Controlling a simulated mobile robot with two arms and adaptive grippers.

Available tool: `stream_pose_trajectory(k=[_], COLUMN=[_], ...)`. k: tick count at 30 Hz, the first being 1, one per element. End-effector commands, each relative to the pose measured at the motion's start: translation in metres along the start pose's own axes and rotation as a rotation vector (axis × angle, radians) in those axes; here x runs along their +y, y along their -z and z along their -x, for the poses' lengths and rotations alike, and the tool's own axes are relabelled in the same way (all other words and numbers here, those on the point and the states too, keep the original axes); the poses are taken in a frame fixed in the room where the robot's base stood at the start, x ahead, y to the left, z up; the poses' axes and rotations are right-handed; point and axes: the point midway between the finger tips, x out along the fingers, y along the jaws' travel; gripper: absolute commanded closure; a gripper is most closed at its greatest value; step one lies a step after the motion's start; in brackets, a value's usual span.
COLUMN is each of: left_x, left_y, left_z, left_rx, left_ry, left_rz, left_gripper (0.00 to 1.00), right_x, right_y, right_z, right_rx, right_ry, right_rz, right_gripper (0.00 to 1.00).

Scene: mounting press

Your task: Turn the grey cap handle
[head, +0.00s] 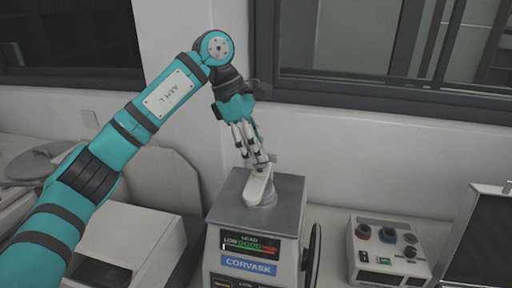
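The mounting press (256,240) is a pale box with a grey metal top, a "LOAD" display and a blue "CORVASK" label. The light grey cap handle (262,188) stands on a round base on that top. My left gripper (257,160) points down at the upper end of the handle, its fingers overlapping or very near it. The fingers hide part of the handle, and I cannot tell whether they are closed on it. My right gripper is not in view.
A control box (387,252) with several knobs stands right of the press. A dark-screened unit (485,240) is at the right edge. Pale equipment (130,235) sits to the left, below my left arm. The wall and windows are behind.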

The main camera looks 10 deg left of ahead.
Motion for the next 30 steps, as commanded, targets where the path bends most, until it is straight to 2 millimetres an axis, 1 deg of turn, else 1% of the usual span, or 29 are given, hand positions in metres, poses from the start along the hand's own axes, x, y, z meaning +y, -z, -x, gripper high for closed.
stream_pose_trajectory(k=[1, 4, 11, 17, 23, 30], left_x=[0.000, 0.000, 0.000, 0.000, -0.001, -0.003], left_y=[0.000, 0.000, 0.000, 0.001, 0.002, 0.002], left_z=[0.000, 0.000, 0.000, -0.001, -0.003, -0.004], left_rx=[0.000, 0.000, 0.000, 0.001, 0.002, 0.002], left_ry=[0.000, 0.000, 0.000, -0.012, -0.052, -0.131], left_rz=[0.000, 0.000, 0.001, 0.030, 0.122, 0.309], left_gripper=[0.88, 1.00, 1.00, 1.00, 1.00, 1.00], right_x=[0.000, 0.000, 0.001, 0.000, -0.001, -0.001], right_y=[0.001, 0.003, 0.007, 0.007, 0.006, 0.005], right_z=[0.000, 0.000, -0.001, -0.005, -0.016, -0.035], right_rx=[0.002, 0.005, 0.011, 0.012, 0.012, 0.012], right_ry=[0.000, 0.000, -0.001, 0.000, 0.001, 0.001], right_rz=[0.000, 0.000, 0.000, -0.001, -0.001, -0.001], right_gripper=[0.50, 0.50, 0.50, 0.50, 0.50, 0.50])
